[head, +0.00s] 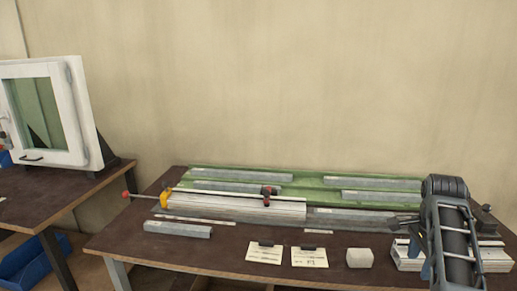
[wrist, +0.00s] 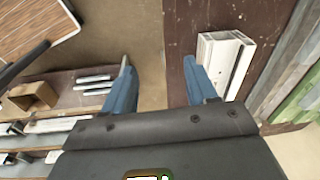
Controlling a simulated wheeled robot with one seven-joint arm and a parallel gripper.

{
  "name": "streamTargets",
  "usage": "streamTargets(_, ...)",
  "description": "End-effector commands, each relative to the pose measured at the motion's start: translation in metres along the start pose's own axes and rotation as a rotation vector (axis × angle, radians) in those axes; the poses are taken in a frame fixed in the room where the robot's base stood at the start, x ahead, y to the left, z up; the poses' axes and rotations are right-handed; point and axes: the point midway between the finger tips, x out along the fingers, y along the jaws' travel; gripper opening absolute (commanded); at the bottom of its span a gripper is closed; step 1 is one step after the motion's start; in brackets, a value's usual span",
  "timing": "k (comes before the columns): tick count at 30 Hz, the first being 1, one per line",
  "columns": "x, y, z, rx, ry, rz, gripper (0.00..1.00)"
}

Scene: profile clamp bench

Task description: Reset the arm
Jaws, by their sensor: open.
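My gripper (wrist: 160,82) is open in the wrist view, with its two blue fingers apart and nothing between them. A white profile (wrist: 222,62) lies on the brown bench just right of the right finger; I cannot tell whether they touch. In the head view my arm rises at the right end of the bench (head: 135,241) and hides part of a white profile (head: 495,259). My gripper is mostly hidden there behind the arm.
Grey bars (head: 375,197) lie on a green mat (head: 310,181), and another grey bar (head: 178,229) lies at the front left. A window frame (head: 88,110) stands on the left table.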

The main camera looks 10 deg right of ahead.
Motion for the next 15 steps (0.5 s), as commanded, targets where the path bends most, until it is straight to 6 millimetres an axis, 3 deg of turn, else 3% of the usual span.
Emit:
streamTargets(8,0.062,0.038,0.005,-0.151,0.097,-0.082,0.57)
streamTargets(15,0.12,0.096,0.018,-0.394,0.227,-0.209,0.57)
